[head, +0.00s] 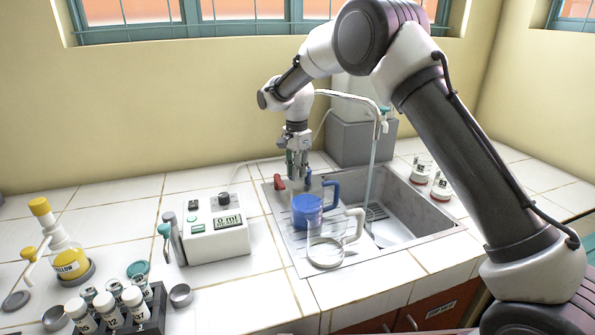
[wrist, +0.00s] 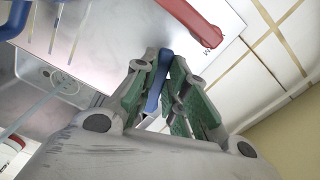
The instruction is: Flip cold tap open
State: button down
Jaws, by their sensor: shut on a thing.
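The blue cold tap handle (wrist: 158,82) is between the green-padded fingers of my gripper (wrist: 162,68) in the wrist view. The fingers are shut on it, one on each side. In the head view my gripper (head: 297,164) points down at the back left of the sink, with a small blue end of the handle (head: 308,179) showing beside the fingers. The red tap handle (head: 279,182) is just left of the gripper; it also shows at the top of the wrist view (wrist: 188,20), apart from the fingers. The rest of the tap base is hidden by the gripper.
A blue mug (head: 306,211) and a clear beaker (head: 325,246) stand on the sink's drainboard, close in front. The tall curved spout (head: 372,150) rises right of the gripper. A white meter box (head: 215,237) stands left. Two labelled beakers (head: 441,187) stand right of the sink.

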dwell(0.3)
jog(key=c, duration=1.4)
grip_release()
jog(key=shift+c, duration=0.2)
jog(key=shift+r, duration=0.1)
notch_tip(320, 180, up, 12)
